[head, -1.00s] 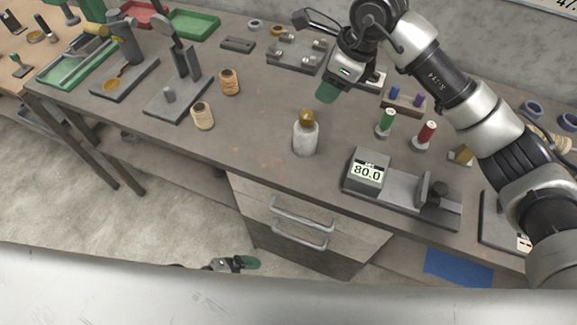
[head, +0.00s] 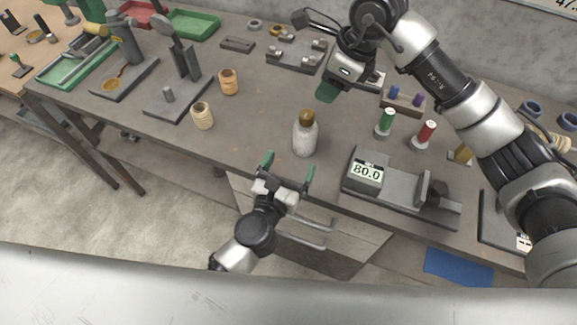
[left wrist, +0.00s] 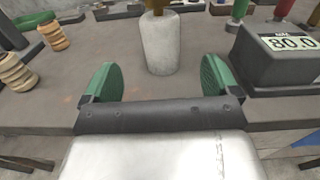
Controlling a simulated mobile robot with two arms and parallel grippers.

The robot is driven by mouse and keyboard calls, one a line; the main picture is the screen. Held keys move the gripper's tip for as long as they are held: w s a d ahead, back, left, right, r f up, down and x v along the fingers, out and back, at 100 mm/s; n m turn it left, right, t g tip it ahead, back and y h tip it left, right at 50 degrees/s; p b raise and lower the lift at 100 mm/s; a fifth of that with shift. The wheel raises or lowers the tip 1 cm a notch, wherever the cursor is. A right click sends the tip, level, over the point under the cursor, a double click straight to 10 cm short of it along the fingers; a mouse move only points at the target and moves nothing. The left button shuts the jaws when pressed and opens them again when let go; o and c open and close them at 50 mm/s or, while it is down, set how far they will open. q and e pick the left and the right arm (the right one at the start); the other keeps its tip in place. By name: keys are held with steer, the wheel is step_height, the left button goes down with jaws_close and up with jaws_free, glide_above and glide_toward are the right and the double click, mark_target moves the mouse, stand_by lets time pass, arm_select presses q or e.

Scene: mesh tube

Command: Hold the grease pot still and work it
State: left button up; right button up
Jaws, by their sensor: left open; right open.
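The grease pot (head: 305,138) is a whitish cylinder with a brown-gold top, standing upright near the front of the bench. It also shows in the left wrist view (left wrist: 160,45), straight ahead between the fingers, its top cut off by the frame edge. My left gripper (head: 289,168) is open and empty at the bench's front edge, just short of the pot and apart from it. Its green finger pads show in the left wrist view (left wrist: 160,82). My right gripper (head: 327,90) hangs above the bench behind and to the right of the pot, with a green pad showing, touching nothing visible.
A grey device with a display reading 80.0 (head: 366,172) stands right of the pot. Green (head: 385,122) and red (head: 425,133) spools stand behind it. Two tan spools (head: 202,116) stand to the left. The bench (head: 255,130) is clear around the pot.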

mark_target(301, 141)
arm_select(q)
steer(key=x, duration=1)
steer(key=shift+w+d, duration=0.1)
steer(key=shift+w, duration=0.15)
